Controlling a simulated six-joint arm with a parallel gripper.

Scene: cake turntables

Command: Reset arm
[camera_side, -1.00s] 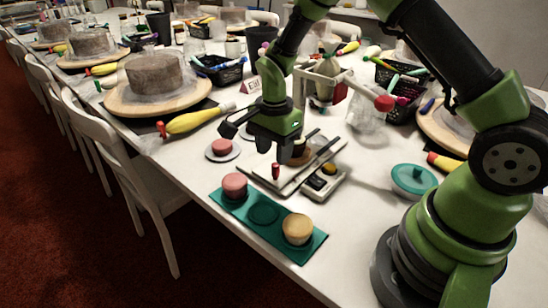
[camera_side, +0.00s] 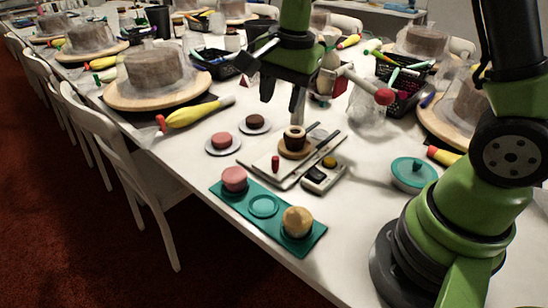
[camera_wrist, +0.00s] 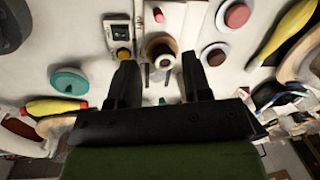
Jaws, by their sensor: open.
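My gripper (camera_side: 283,92) is raised above the table in the side view, its fingers pointing down and apart. It is open and empty; the wrist view shows its two dark fingers (camera_wrist: 160,82) with a gap between them.
A teal tray (camera_side: 250,208) at the front edge holds a pink cake (camera_side: 234,179) and a tan cake (camera_side: 297,222). Saucers (camera_side: 223,149) with small cakes lie left of the board. A teal lidded pot (camera_side: 413,174) stands right.

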